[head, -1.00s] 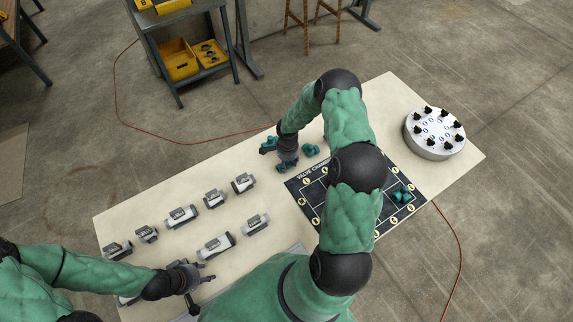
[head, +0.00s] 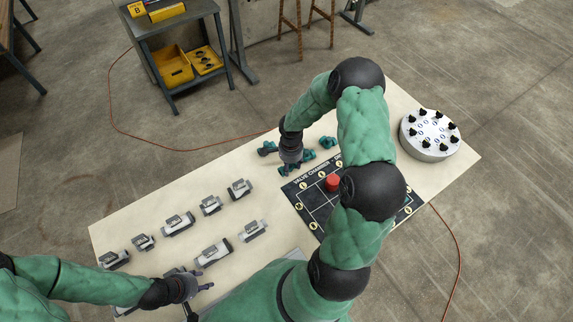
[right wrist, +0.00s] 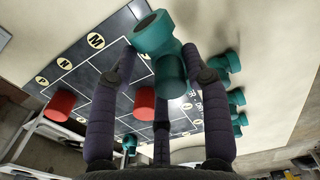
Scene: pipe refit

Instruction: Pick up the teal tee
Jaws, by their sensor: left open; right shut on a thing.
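My right gripper (head: 290,162) is over the table by the far edge of the dark valve board. In the right wrist view its fingers (right wrist: 160,85) are closed around a teal fitting that looks like the teal tee (right wrist: 172,72). One open end of the tee points up and left. In the head view the gripper mostly hides it, and I cannot tell whether it is clear of the table. Other teal fittings lie close by, one left of the gripper (head: 267,148) and one to its right (head: 328,142). My left gripper (head: 194,285) is open and empty at the near left.
The dark valve board (head: 312,213) carries a red cylinder (head: 332,182); two red pieces show in the right wrist view (right wrist: 60,104). My right arm covers much of the board. Several grey-white labelled parts (head: 178,223) stand at left. A round silver fixture (head: 430,137) stands far right.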

